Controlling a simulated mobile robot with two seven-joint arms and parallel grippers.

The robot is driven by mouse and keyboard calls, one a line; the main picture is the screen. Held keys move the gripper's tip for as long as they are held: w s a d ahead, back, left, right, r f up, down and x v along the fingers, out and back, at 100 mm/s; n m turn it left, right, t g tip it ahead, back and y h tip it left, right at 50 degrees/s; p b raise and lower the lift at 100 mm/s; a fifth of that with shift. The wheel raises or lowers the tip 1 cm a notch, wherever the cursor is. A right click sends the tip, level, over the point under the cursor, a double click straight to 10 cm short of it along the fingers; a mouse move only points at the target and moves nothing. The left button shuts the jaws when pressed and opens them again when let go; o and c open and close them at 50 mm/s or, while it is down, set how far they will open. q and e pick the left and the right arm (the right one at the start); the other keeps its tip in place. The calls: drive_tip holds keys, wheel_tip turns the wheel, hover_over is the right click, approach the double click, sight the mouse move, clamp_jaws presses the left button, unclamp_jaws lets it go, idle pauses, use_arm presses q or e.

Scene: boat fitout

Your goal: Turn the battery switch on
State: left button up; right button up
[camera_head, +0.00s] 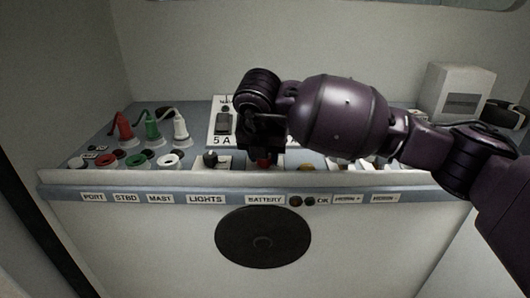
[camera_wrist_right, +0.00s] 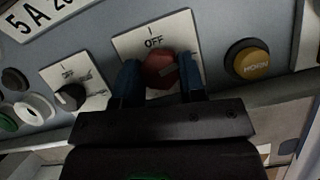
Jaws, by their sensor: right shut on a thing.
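The red battery switch knob (camera_wrist_right: 160,69) sits on a white plate marked OFF (camera_wrist_right: 152,41) in the right wrist view. My right gripper (camera_wrist_right: 161,75) is shut on the knob, with one blue finger on each side of it. In the head view the knob (camera_head: 262,163) shows only partly below my right gripper (camera_head: 262,148), above the BATTERY label (camera_head: 265,200). My arm hides much of the panel there. The knob's exact pointing direction is hard to tell. My left gripper is not in view.
A yellow HORN button (camera_wrist_right: 247,60) is right of the switch, and a black lights knob (camera_wrist_right: 69,97) is left of it. Red (camera_head: 123,127), green (camera_head: 152,126) and white (camera_head: 180,127) plugs stand at the panel's left. A white box (camera_head: 457,92) stands at the back right.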

drive_tip(key=shift+m+h, duration=0.4)
drive_tip(key=shift+m, duration=0.8)
drive_tip(key=o, duration=0.9)
drive_tip(key=shift+g, duration=0.3)
drive_tip(key=v, duration=1)
drive_tip(key=shift+s+a+r, duration=0.15)
drive_tip(key=shift+s+r, duration=0.05)
drive_tip(key=shift+r, duration=0.15)
